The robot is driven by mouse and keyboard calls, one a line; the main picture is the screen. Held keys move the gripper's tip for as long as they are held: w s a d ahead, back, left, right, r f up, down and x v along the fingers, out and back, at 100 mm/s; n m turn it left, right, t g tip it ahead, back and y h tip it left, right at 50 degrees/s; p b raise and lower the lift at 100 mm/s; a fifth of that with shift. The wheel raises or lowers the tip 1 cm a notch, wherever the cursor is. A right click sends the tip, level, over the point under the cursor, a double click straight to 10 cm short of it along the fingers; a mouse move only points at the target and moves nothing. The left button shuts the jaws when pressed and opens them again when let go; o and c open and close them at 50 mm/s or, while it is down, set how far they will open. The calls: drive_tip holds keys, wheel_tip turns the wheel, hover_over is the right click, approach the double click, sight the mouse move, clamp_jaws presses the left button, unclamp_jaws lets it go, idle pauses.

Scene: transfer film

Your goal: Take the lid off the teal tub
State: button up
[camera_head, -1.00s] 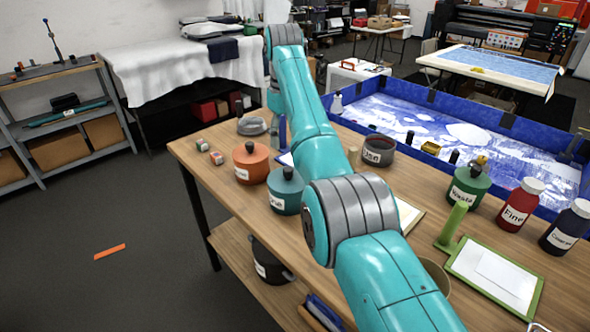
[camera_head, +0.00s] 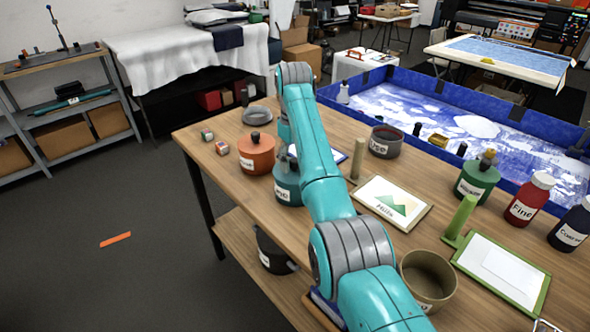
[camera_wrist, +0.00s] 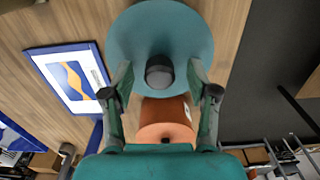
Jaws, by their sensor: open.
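The teal tub (camera_head: 286,190) stands on the wooden table, partly behind my arm, with a label on its front. In the wrist view its round teal lid (camera_wrist: 160,30) with a dark knob (camera_wrist: 159,72) lies at the top middle. My gripper (camera_wrist: 158,82) is open, with one finger on each side of the knob; I cannot tell whether they touch it. The tub's walls are hidden under the lid there. In the head view my gripper is mostly hidden by my arm, above the tub.
An orange lidded tub (camera_head: 257,155) stands close beside the teal tub; it also shows between my fingers in the wrist view (camera_wrist: 165,115). A blue-framed picture (camera_wrist: 72,80) lies nearby. A grey pot (camera_head: 385,142), a Hills picture (camera_head: 392,203) and a brown bowl (camera_head: 428,280) are to the right.

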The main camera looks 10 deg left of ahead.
drive_tip(key=shift+f, duration=0.1)
drive_tip(key=c, duration=1)
drive_tip(key=shift+c, duration=0.2)
